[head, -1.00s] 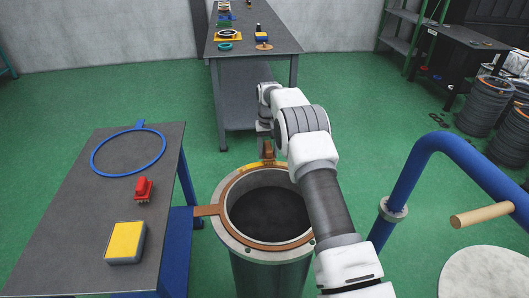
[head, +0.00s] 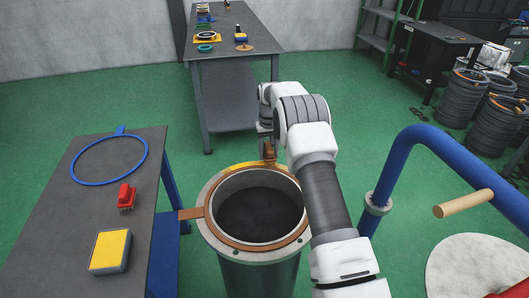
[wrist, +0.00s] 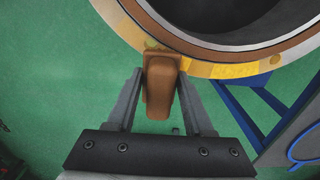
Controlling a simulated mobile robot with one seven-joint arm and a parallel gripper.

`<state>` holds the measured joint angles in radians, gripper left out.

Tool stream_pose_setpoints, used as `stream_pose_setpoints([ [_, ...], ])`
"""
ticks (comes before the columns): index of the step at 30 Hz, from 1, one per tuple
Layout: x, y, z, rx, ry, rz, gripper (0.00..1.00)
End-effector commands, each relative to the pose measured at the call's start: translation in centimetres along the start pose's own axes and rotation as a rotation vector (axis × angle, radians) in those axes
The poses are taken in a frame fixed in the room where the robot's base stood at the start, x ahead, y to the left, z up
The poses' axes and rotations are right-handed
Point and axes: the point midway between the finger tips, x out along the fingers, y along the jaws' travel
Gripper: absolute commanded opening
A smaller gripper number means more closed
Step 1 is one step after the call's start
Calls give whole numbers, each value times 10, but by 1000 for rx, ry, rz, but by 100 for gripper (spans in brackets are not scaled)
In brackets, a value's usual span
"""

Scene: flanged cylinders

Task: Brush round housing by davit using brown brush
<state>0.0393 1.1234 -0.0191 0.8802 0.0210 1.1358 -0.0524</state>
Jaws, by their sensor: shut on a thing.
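The round housing (head: 262,252) is an open, dark-bored cylinder with a pale flange, standing beside the blue davit (head: 400,165). A brown ring with a tab at the left lies on its flange. A yellow stretch (head: 240,167) shows on the far part of the ring; in the wrist view this stretch (wrist: 226,70) is wide and golden. My gripper (head: 266,150) is at the far rim, shut on the brown brush (wrist: 161,85). The brush's end meets the yellow stretch in the wrist view; whether it presses there I cannot tell. My arm hides part of the right rim.
A grey table (head: 60,235) at the left holds a blue ring (head: 73,171), a red tool (head: 126,197) and a yellow-topped block (head: 110,250). A long bench (head: 235,42) stands behind. A wooden handle (head: 462,204) sticks out from the davit. Green floor lies open between them.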

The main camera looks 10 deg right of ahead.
Motion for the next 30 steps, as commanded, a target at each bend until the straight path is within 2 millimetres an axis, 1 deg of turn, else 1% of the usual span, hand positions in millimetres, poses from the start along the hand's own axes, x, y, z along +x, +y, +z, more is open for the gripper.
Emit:
stream_pose_setpoints([
  [9, 2, 24, 13, 2, -10, 3, 8],
  [14, 2, 29, 16, 0, -9, 2, 8],
  [20, 2, 43, 26, 2, -12, 2, 8],
  [21, 3, 45, 28, 2, -13, 2, 0],
  [30, 2, 54, 34, 0, -10, 1, 0],
])
